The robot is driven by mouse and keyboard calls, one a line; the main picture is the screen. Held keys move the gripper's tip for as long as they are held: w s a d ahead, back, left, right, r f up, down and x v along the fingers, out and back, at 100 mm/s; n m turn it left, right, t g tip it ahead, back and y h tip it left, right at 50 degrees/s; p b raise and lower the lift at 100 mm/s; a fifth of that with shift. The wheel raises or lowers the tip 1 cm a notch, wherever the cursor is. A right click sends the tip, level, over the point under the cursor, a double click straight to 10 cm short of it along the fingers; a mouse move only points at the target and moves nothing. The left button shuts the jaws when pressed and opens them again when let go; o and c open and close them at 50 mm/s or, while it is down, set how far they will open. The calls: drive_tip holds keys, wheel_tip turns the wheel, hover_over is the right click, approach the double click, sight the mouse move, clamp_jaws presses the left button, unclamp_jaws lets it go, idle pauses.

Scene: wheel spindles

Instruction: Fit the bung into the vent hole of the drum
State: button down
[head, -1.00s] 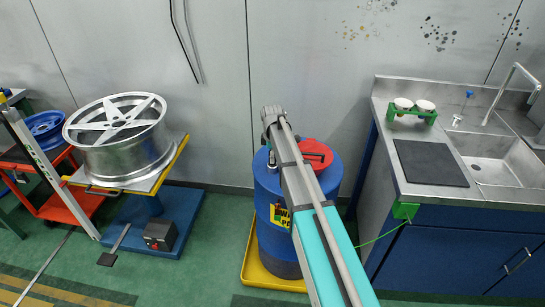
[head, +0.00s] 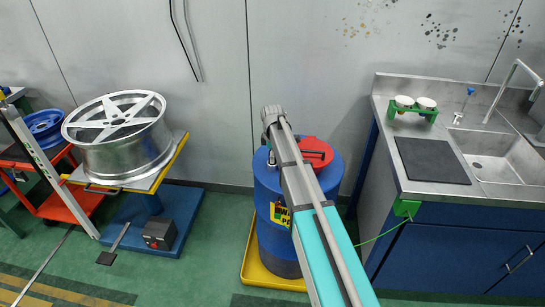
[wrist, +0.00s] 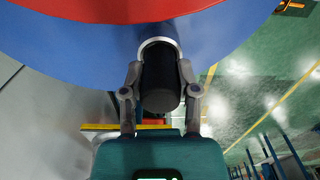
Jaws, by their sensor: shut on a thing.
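The blue drum (head: 267,192) stands upright in the middle of the head view, partly hidden by my arm. A red lid part (head: 318,150) is on its top. In the wrist view the blue drum top (wrist: 225,30) fills the upper part. My gripper (wrist: 159,75) is shut on a black cylindrical bung (wrist: 160,85). The bung's far end overlaps a silver ring (wrist: 143,45) at the vent hole in the drum top. The hole itself is hidden behind the bung, so I cannot tell how far in the bung sits.
The drum stands in a yellow tray (head: 249,262). To the left a silver wheel (head: 118,140) rests on a stand. To the right is a sink bench (head: 450,215) with a black mat (head: 432,161). Green floor lies open between stand and drum.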

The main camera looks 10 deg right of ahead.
drive_tip(key=shift+f+b, duration=0.6)
drive_tip(key=shift+f, duration=0.05)
drive_tip(key=shift+c, duration=1.3)
unclamp_jaws()
drive_tip(key=shift+r, duration=0.2)
drive_tip(key=shift+r+p, duration=1.2)
drive_tip(key=shift+p, duration=0.2)
drive_tip(key=shift+f+b, duration=1.4)
wheel_tip(320, 180, up, 9)
drive_tip(key=p, duration=0.8)
drive_tip(key=shift+f+p, duration=0.1)
drive_tip(key=shift+p, duration=0.3)
